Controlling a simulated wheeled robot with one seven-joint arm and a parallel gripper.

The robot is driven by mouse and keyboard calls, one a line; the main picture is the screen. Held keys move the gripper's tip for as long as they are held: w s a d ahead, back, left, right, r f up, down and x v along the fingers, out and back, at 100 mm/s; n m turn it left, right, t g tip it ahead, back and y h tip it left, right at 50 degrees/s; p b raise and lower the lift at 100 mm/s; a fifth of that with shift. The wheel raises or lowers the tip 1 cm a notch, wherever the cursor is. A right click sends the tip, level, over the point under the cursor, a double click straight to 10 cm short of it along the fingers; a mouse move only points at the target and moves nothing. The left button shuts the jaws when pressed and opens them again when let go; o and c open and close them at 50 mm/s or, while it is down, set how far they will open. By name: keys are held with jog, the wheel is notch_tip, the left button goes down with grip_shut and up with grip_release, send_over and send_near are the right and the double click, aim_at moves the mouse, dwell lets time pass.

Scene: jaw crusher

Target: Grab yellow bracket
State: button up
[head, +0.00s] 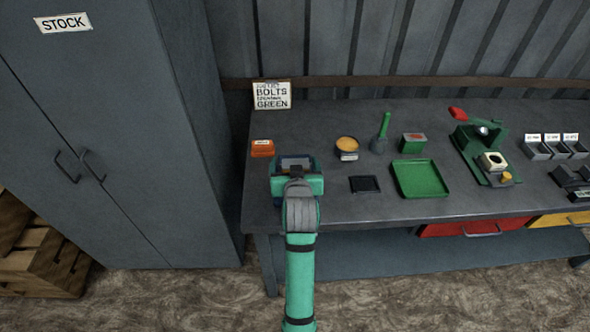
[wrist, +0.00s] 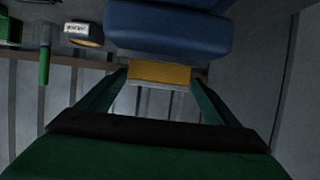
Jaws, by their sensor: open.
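A yellow block-like piece (wrist: 160,72), which looks like the yellow bracket, shows in the wrist view between the tips of my two fingers, with a pale strip along its lower edge. It sits against a large dark blue body (wrist: 168,32). My gripper (wrist: 160,82) is open, one finger on each side of the yellow piece. Whether the fingers touch it I cannot tell. In the head view my gripper (head: 295,164) is over the left part of the bench, with a bit of blue showing in it. The yellow piece is hidden there.
On the bench (head: 350,208) are an orange box (head: 262,148), a round tin (head: 347,148), a green-handled tool (head: 382,132), a black tray (head: 365,184), a green tray (head: 420,179) and a press (head: 483,150). A sign (head: 272,95) stands behind; a cabinet (head: 110,140) is left.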

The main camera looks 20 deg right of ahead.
jog(key=shift+d, duration=0.2)
jog(key=shift+w, duration=0.1)
jog(key=c, duration=1.4)
jog(key=shift+c, duration=1.4)
jog(key=shift+r, duration=0.15)
